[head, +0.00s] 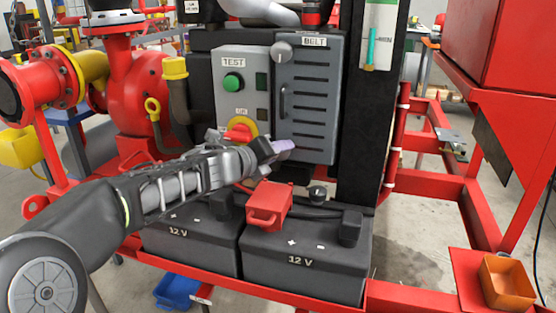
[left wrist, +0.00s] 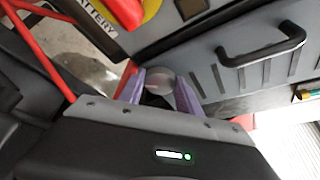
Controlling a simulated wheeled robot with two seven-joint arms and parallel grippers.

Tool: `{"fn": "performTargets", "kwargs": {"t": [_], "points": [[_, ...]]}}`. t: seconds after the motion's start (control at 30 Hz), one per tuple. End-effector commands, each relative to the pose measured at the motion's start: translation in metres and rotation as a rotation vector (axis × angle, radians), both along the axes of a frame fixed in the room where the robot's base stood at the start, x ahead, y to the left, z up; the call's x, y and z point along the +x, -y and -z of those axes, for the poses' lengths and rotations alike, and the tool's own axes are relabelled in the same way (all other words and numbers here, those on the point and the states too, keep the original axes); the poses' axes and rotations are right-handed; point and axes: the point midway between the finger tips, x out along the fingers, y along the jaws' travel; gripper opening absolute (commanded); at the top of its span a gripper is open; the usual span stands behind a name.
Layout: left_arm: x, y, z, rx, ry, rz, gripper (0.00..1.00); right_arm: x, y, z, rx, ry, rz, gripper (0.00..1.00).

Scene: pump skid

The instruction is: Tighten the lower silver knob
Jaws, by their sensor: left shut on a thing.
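The lower silver knob (left wrist: 160,81) shows in the left wrist view as a round grey piece at the edge of the grey louvred BELT panel (head: 312,100). My left gripper (left wrist: 163,92) has its purple fingers on both sides of it and is shut on it. The upper silver knob (head: 281,52) sits at the panel's upper left corner, clear of the gripper. My right gripper is in neither view.
Left of the panel stands a grey control box (head: 238,75) with a green TEST button (head: 233,82) and a red knob (head: 240,130) close above my left wrist. Below are black 12 V batteries (head: 305,262) with a red terminal cover (head: 268,205). A black handle (head: 284,101) sticks out from the panel.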

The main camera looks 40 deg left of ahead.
Motion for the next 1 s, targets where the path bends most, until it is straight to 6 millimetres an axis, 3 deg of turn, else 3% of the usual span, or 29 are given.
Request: {"fn": "performTargets", "kwargs": {"t": [0.5, 1.0], "points": [[0.0, -0.001, 0.004, -0.377, 0.131, 0.001, 0.0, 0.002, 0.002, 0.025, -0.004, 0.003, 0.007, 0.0], [0.0, -0.001, 0.003, -0.451, 0.156, 0.002, 0.0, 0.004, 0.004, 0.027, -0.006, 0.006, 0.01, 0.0]]}}
